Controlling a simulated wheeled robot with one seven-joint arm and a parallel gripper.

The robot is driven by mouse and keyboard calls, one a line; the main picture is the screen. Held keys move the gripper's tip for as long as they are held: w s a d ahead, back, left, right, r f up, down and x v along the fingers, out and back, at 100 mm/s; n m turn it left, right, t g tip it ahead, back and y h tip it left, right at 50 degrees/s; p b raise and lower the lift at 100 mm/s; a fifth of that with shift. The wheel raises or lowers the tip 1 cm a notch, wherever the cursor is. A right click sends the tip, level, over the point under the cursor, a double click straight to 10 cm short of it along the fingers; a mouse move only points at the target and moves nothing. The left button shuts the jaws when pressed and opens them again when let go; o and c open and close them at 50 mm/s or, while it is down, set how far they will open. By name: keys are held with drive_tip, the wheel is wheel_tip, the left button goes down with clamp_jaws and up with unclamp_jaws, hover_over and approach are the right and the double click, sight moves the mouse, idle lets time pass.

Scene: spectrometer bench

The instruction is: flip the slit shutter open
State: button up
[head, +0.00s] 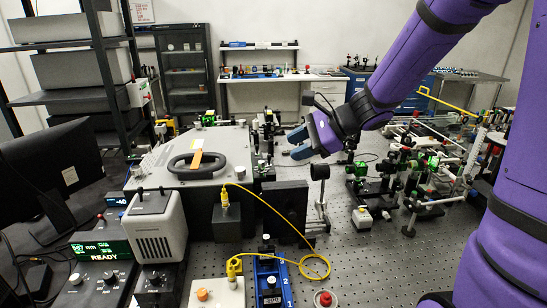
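The grey spectrometer box (230,143) stands left of centre on the perforated bench, with a black ring and an orange piece (197,159) on its lid. I cannot pick out the slit shutter for certain. Several small black fittings (265,132) line the box's right side, and a dark upright plate (291,207) stands near its front right corner. My gripper (294,144) reaches in from the upper right and points left, right of the box and its fittings. Its two blue fingers are apart with nothing visible between them. It appears clear of the fittings, though depth is hard to judge.
A yellow cable (285,222) loops over the front of the bench by a blue rail (270,284). A black post-mounted disc (320,172) stands below my gripper. Optics (400,165) crowd the right. Bare bench (370,265) shows at front right.

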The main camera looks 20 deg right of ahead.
sight(273, 167)
drive_tip(key=w+d+f+m+t, duration=0.4)
drive_tip(key=w+d+f+m, duration=0.25)
drive_tip(key=w+m, duration=0.25)
drive_tip(key=x, duration=1.1)
drive_tip(key=shift+w+f, duration=0.15)
drive_tip(key=shift+f, duration=0.25)
clamp_jaws()
